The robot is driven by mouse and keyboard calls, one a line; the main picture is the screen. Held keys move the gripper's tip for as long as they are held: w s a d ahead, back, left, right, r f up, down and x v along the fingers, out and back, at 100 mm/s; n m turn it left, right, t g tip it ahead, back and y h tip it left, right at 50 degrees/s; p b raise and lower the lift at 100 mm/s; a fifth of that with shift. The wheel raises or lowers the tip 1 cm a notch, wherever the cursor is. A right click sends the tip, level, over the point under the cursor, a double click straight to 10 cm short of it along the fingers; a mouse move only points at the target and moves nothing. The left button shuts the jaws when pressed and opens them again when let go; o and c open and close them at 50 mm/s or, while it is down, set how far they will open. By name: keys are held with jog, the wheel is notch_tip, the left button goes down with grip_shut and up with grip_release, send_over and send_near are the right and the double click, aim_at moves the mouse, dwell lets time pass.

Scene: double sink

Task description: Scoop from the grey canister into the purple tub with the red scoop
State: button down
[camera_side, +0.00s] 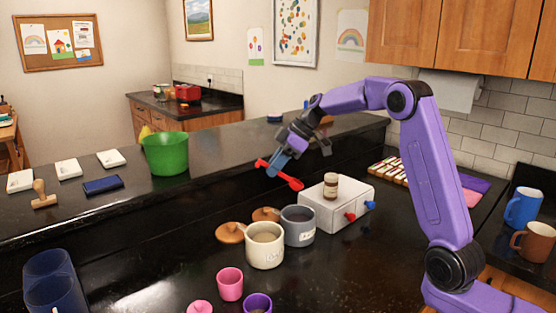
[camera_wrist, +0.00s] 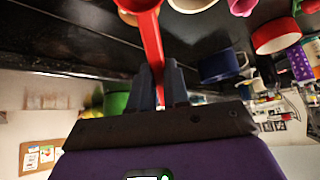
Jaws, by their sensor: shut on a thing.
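My gripper (camera_side: 279,163) is shut on the handle of the red scoop (camera_side: 289,180) and holds it in the air above and behind the canisters. In the wrist view the scoop's red handle (camera_wrist: 152,45) runs between my two fingers (camera_wrist: 160,78). The scoop's bowl is at the right in the side view; whether it holds anything I cannot tell. The grey canister (camera_side: 299,236) stands open on the black counter, below the scoop. The purple tub (camera_side: 257,298) is at the bottom edge of the side view, partly cut off, with something brownish inside.
A cream canister (camera_side: 264,256) stands against the grey one's front left, near wooden lids (camera_side: 230,233). A white box (camera_side: 337,215) with red and blue knobs carries a small jar (camera_side: 331,186). A pink cup (camera_side: 230,285) stands beside the tub. A raised ledge (camera_side: 215,180) runs behind.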

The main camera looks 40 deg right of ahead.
jog(key=shift+f, duration=1.45)
jog(key=shift+f, duration=0.15)
jog(key=f, duration=0.3)
jog(key=s+d+f, duration=0.1)
jog(key=f, duration=0.3)
jog(key=d+f, duration=0.1)
jog(key=f, duration=0.2)
jog(key=shift+s+f, duration=0.15)
jog(key=shift+s, duration=0.15)
jog(key=shift+w+a+r, duration=0.1)
jog(key=shift+w+r, duration=0.05)
jog(key=shift+r, duration=1.45)
jog(key=shift+w+a+r, duration=0.1)
jog(key=shift+r, duration=3.95)
